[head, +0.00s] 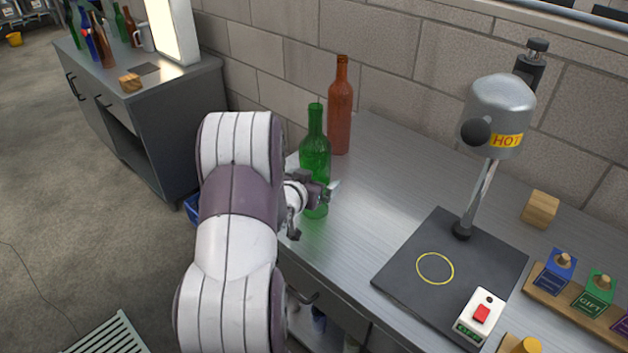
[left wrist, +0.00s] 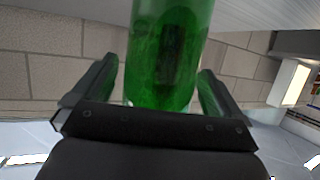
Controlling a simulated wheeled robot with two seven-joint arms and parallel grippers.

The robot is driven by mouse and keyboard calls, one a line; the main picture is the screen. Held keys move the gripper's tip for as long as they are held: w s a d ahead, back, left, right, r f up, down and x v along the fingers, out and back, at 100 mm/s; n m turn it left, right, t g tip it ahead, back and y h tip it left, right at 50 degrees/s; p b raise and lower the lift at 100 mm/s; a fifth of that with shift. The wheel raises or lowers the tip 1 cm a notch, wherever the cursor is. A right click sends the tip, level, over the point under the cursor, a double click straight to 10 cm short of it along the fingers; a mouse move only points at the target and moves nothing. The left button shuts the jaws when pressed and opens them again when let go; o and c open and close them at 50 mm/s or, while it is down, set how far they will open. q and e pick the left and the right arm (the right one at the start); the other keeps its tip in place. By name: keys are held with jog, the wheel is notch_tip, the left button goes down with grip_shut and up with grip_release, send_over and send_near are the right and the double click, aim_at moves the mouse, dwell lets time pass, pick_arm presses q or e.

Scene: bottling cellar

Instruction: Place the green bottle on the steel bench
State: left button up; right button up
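The green bottle (head: 315,155) stands upright at the left end of the steel bench (head: 372,178), near its edge; its base appears to rest on the bench top. My left gripper (head: 312,207) is low at the bottle, with its fingers spread on either side of it. In the left wrist view the green bottle (left wrist: 165,55) is between the two fingers, with a small gap showing at the left finger. The left gripper (left wrist: 158,88) looks open around the bottle. My right gripper is in neither view.
A brown bottle (head: 340,105) stands close behind the green one. A capping press with a HOT label (head: 497,112) stands on a dark plate (head: 400,270) to the right. A wooden block (head: 540,209) is beyond it. A grey cabinet (head: 165,105) with several bottles is back left.

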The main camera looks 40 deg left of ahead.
pick_arm(q)
jog(key=shift+r, duration=0.2)
jog(key=v, duration=1.1)
jog(key=s+d+f+m+g+h, duration=0.1)
jog(key=s+d+g, duration=0.2)
jog(key=d, duration=0.4)
jog(key=s+d+f+m+g+h, duration=0.1)
jog(key=s+d+f+g, duration=0.1)
jog(key=d, duration=0.5)
jog(key=s+d+f+g+h, duration=0.1)
jog(key=s+d+f+g, duration=0.1)
jog(key=s+d+g, duration=0.2)
jog(key=d+g, duration=0.2)
jog(key=d, duration=0.1)
jog(key=shift+d+f+m+g+p, duration=0.25)
jog(key=shift+d+m+g+p, duration=0.05)
jog(key=shift+d+m+p, duration=0.1)
notch_tip(320, 180, up, 3)
jog(key=p, duration=0.3)
